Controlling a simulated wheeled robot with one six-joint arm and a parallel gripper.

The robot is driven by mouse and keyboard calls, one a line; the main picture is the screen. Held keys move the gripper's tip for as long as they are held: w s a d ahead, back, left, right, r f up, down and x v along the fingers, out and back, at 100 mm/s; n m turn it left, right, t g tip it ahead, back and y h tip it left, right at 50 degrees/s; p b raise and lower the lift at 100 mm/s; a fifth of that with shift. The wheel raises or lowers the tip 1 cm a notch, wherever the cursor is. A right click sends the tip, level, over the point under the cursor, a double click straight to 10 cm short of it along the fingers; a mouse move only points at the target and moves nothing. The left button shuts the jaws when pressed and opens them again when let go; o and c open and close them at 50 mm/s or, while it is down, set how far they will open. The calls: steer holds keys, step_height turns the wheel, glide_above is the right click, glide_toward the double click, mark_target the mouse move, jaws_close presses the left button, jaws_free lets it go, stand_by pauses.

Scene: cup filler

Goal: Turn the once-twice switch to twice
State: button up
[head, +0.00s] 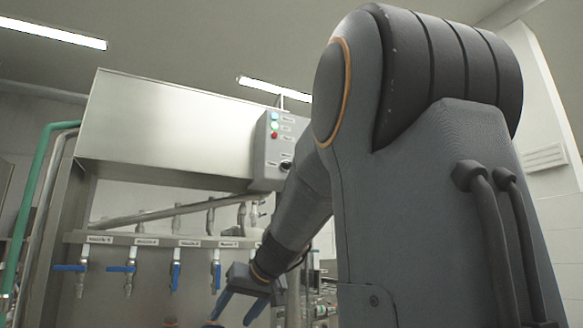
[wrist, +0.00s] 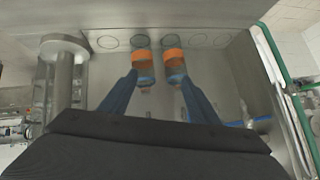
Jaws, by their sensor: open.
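A grey control box (head: 273,150) is fixed at the right end of the steel filler's upper housing in the head view. It carries a pale light, a green button, a red button and, low down, a black rotary knob (head: 286,166). The labels are too small to read, so I cannot tell the knob's setting or confirm it is the once-twice switch. My gripper (head: 232,318) is open, low in the head view and well below the box, pointing down and left. In the wrist view my gripper (wrist: 158,68) shows two blue fingers with orange-banded tips, apart and with nothing held. The knob is not visible there.
Several blue-handled valves (head: 176,272) hang in a row left of my gripper. A green pipe (head: 42,190) runs up the left side. The wrist view shows several round rings (wrist: 107,42) and a steel cylinder (wrist: 64,75) at left. My arm hides much of the right.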

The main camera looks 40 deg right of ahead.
steer(key=s+d+r+t+h, duration=0.1)
steer(key=s+d+r+t, duration=0.3)
steer(key=r, duration=1)
steer(key=s+d+r+n+t+h, duration=0.15)
steer(key=d+r, duration=0.45)
steer(key=r, duration=0.8)
steer(key=s+d+r+m+t+h, duration=0.1)
steer(key=s+d+r+t+h, duration=0.15)
steer(key=d+r, duration=0.75)
steer(key=w+a+r+p, duration=0.2)
steer(key=w+r+p, duration=0.1)
steer(key=w, duration=0.3)
steer(key=shift+w+a+r+p, duration=0.3)
steer(key=shift+w+r+p, duration=0.1)
steer(key=shift+r, duration=0.1)
steer(key=shift+n+y, duration=0.25)
steer(key=shift+y, duration=0.05)
steer(key=c, duration=1.1)
steer(key=shift+o, duration=0.2)
